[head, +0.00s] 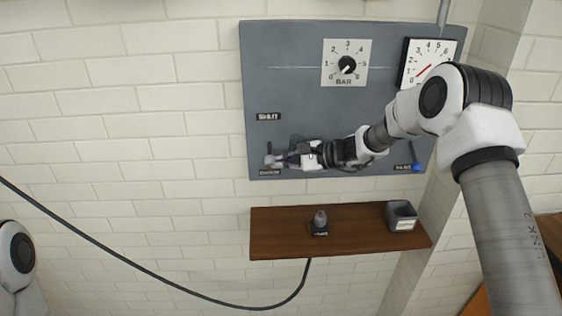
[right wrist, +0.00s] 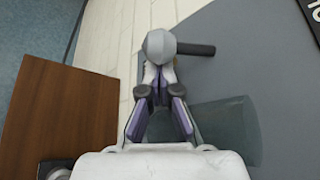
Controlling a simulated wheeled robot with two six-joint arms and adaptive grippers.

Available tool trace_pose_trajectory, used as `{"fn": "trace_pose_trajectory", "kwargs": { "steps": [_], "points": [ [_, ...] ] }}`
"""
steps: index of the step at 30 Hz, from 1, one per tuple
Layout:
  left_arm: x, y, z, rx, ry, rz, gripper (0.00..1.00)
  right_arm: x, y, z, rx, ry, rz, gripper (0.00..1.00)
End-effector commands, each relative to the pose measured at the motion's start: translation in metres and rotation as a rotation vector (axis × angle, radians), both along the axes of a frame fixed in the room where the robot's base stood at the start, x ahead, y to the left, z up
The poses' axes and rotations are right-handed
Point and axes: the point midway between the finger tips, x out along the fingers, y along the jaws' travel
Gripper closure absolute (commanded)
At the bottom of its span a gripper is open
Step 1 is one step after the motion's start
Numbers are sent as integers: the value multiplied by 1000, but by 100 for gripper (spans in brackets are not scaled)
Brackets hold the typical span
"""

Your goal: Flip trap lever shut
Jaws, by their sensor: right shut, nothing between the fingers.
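The grey panel (head: 310,95) hangs on the brick wall, with a SHUT label (head: 269,117) on its left side and another label (head: 270,172), too small to read, below it. The trap lever (head: 269,160) is at the lower left, by the lower label. In the right wrist view its pale rounded knob (right wrist: 160,44) and a dark rod (right wrist: 196,49) show just beyond the fingertips. My right gripper (head: 286,158) is shut and empty, right of the knob; its fingers (right wrist: 158,78) appear close to it, contact unclear. My left gripper is out of view.
A BAR dial (head: 347,66) and a red-needle gauge (head: 428,66) sit high on the panel; a blue knob (head: 417,168) is lower right. A brown shelf (head: 280,243) below holds a small dark object (head: 320,222) and a grey bin (head: 401,215). A black cable hangs below.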

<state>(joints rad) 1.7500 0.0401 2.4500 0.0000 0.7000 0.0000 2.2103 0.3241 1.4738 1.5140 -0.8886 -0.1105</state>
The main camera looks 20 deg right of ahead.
Motion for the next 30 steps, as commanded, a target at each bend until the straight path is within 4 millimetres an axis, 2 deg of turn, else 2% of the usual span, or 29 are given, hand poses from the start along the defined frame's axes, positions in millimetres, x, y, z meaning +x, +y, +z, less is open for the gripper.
{"fn": "trace_pose_trajectory", "kwargs": {
  "steps": [22,30],
  "points": [
    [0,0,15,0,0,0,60,-4,1,5,31,108,0,100],
    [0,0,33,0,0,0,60,-8,2,12,62,219,-1,100]
  ]
}}
